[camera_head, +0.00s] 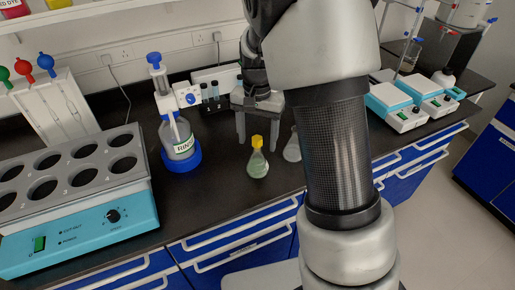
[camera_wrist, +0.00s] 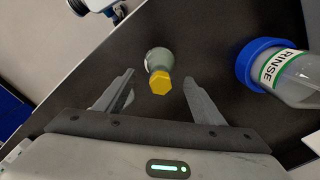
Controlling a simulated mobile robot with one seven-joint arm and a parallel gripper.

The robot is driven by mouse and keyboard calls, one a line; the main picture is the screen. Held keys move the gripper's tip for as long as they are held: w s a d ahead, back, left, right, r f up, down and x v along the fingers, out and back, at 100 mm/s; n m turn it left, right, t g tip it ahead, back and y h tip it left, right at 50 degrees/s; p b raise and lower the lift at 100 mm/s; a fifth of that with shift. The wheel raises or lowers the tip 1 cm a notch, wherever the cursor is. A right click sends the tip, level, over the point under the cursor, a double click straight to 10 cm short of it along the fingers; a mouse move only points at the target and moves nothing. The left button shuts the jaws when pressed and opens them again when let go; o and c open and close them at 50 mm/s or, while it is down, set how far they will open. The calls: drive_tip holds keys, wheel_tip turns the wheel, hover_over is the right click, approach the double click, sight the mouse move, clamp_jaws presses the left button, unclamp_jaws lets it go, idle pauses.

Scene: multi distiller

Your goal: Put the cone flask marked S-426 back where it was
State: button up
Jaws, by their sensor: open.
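A cone flask with a yellow cap and pale green contents (camera_head: 258,166) stands upright on the dark bench, just in front of my gripper. In the wrist view the flask (camera_wrist: 159,60) shows from above, its cap lying between the lines of the two fingertips. No marking is readable, so I cannot tell whether it is S-426. My gripper (camera_head: 257,147) is open and empty, fingers pointing down; the wrist view shows its spread fingers (camera_wrist: 159,76). A second, clear flask (camera_head: 292,149) stands to the right, partly hidden by my arm.
A RINSE bottle with a blue base (camera_head: 181,140) stands left of the flask; it is close on the right in the wrist view (camera_wrist: 285,72). A teal-fronted block with round wells (camera_head: 75,215) fills the left. The bench's front edge is near.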

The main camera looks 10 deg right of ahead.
wheel_tip(320, 180, up, 5)
drive_tip(key=shift+r, duration=0.1)
drive_tip(key=s+r+n+t, duration=0.3)
drive_tip(key=s+r, duration=0.7)
drive_tip(key=r, duration=0.1)
drive_tip(key=s+r+n+t, duration=0.2)
drive_tip(key=s+n, duration=0.1)
drive_tip(key=s, duration=0.9)
drive_tip(key=shift+n+t, duration=0.3)
drive_tip(key=shift+n, duration=0.1)
drive_tip(key=shift+r, duration=0.2)
wheel_tip(320, 180, up, 7)
drive_tip(key=p, duration=0.7)
drive_tip(key=shift+f, duration=0.15)
